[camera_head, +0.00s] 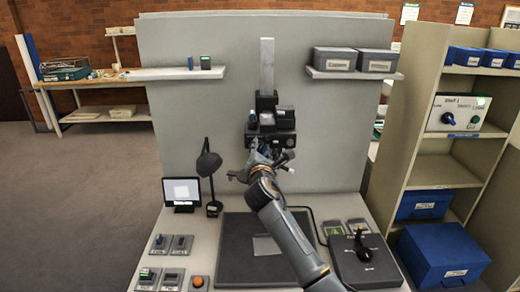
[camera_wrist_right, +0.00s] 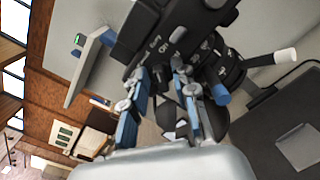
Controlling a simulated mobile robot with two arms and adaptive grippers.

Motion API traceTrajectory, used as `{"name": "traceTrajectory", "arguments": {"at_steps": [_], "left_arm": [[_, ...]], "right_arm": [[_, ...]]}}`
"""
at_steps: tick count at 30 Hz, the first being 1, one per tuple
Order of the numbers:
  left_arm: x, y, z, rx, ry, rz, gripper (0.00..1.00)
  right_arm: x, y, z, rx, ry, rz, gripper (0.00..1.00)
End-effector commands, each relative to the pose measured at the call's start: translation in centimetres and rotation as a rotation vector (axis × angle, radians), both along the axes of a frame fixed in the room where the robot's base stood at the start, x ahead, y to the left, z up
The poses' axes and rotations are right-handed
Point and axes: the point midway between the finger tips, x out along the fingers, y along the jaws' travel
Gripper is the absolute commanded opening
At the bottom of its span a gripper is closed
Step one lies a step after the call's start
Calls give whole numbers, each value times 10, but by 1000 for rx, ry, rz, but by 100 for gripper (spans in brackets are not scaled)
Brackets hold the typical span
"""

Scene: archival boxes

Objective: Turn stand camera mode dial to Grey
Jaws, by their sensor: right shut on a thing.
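The stand camera (camera_head: 275,122), a black body on a grey column, is mounted above the desk. In the right wrist view its body (camera_wrist_right: 180,30) fills the top, with small white lettering, partly unreadable, around the place where my fingers meet it. My right gripper (camera_head: 256,155) reaches up to the camera's underside in the head view. In the wrist view the right gripper (camera_wrist_right: 166,72) has its two fingertips against the camera body, shut on what appears to be the mode dial. The dial is mostly hidden by the fingers, so its setting cannot be read. My left gripper is not in view.
A black desk lamp (camera_head: 209,165) and small screen (camera_head: 182,193) stand left of my right arm. A dark mat (camera_head: 236,255) with a pale sheet lies below the camera. Shelves hold grey boxes (camera_head: 335,60).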

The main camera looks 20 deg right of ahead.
Motion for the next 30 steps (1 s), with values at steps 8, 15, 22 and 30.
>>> {"name": "traceTrajectory", "arguments": {"at_steps": [8, 15, 22, 30], "left_arm": [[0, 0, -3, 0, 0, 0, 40], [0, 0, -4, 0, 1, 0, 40], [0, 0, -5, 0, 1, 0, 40], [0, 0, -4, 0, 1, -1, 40]], "right_arm": [[0, 0, -2, 156, -42, 0, 0], [0, -1, -2, 218, -60, 0, 0], [0, -1, -2, 234, -64, -1, 0], [0, -1, -2, 233, -63, -1, 30]]}}
